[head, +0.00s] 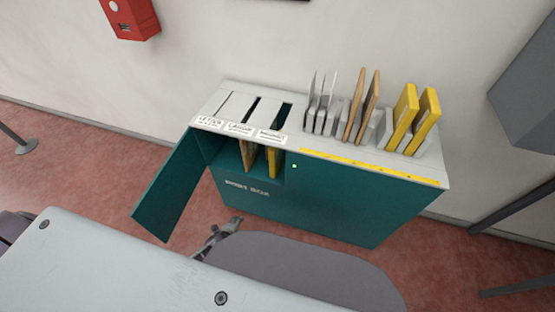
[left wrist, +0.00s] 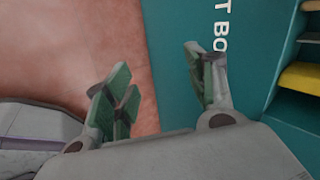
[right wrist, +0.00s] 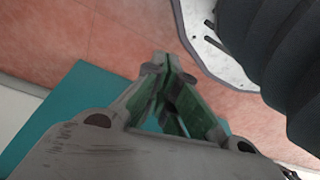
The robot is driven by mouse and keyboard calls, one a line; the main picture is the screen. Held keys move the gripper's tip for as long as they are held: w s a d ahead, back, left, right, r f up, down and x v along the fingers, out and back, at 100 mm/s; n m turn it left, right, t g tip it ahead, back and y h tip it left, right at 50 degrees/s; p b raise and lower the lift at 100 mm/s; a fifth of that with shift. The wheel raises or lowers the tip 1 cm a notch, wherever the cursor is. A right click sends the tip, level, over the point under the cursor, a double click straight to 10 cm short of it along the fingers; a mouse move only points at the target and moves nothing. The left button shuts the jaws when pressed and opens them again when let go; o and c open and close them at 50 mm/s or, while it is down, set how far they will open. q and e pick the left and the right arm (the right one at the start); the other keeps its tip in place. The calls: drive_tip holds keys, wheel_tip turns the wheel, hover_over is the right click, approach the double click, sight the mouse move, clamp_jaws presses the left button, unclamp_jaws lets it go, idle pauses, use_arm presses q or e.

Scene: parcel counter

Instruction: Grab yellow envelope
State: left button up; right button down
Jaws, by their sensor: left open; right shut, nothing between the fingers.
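A yellow envelope (head: 273,163) stands inside the open front compartment of the teal box, right of a brown envelope (head: 249,155). A yellow piece, likely this envelope, shows at the right edge of the left wrist view (left wrist: 303,77). Two more yellow envelopes (head: 403,117) (head: 427,120) stand upright in grey holders on top of the box, at the right. My left gripper (head: 228,228) is low in front of the box, below the compartment, open and empty (left wrist: 158,80). My right gripper (right wrist: 165,65) is shut and empty; the head view does not show it.
The teal box (head: 330,200) has its door (head: 170,190) swung open to the left. Brown envelopes (head: 362,105) and grey dividers stand on top. A red box (head: 130,18) hangs on the wall. A grey rounded shape (head: 300,270) covers the floor in front of the box.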

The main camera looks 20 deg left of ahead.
use_arm(q)
drive_tip(key=w+r+m+t+b, duration=0.25)
drive_tip(key=w+m+b, duration=0.25)
drive_tip(key=w, duration=0.4)
drive_tip(key=m+t+h+b, duration=0.3)
drive_tip(key=m+t+b, duration=0.5)
drive_tip(key=m+b, duration=0.9)
approach(271, 156)
drive_tip(key=shift+w+d+n+b, duration=0.2)
drive_tip(key=shift+w+n+b, duration=0.3)
drive_tip(key=shift+w, duration=1.15)
use_arm(e)
drive_tip(key=w+a+r, duration=0.2)
drive_tip(key=w+r, duration=0.1)
drive_tip(key=r, duration=0.3)
drive_tip(key=w+a+r+t+y, duration=0.1)
drive_tip(key=w+a+r, duration=0.1)
drive_tip(key=w+r, duration=0.2)
drive_tip(key=shift+w+a+r+t, duration=0.2)
drive_tip(key=shift+a+r+t, duration=0.1)
drive_tip(key=shift+r, duration=0.75)
use_arm(q)
drive_tip(key=shift+w, duration=0.1)
